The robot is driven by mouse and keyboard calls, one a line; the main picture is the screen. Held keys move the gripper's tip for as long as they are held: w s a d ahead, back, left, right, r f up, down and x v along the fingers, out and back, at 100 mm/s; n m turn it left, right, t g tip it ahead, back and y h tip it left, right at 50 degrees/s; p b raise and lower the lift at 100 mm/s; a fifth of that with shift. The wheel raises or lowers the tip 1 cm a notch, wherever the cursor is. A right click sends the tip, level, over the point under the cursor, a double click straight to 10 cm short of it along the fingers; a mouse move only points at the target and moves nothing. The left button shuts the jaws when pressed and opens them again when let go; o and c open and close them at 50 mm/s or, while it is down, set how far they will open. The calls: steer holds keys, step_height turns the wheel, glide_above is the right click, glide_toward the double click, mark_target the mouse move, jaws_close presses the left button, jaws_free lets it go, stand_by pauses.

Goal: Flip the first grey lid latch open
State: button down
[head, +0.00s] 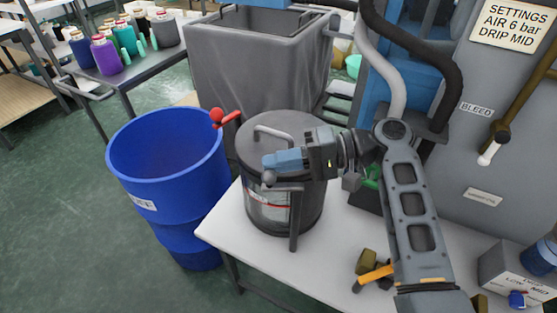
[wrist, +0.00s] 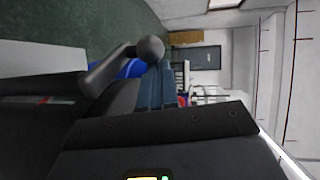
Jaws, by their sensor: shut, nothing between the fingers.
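A dark grey pot (head: 263,205) with a flat grey lid (head: 262,120) and a loop handle stands on the white table. A grey latch (head: 293,225) with a ball-ended lever is on its near side; the lever also shows in the wrist view (wrist: 115,68), its ball to the upper right. My gripper (head: 267,162) is shut and empty, with blue fingers just above the lever's ball and over the lid's near edge. The fingers (wrist: 158,90) lie beside the lever in the wrist view; I cannot tell if they touch it. My gripper hides part of the lid.
A red ball-ended lever (head: 225,118) sticks out at the pot's far left. A blue barrel (head: 165,190) stands left of the white table (head: 335,235), and a large grey bin (head: 245,75) stands behind. A yellow-handled tool (head: 374,276) lies near the table's front. Grey cabinet panels rise at right.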

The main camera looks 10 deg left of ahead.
steer(key=shift+d, duration=0.1)
stand_by(0.8)
steer(key=b+v, duration=0.1)
steer(key=v, duration=0.6)
steer(key=shift+d, duration=0.25)
steer(key=shift+w, duration=0.1)
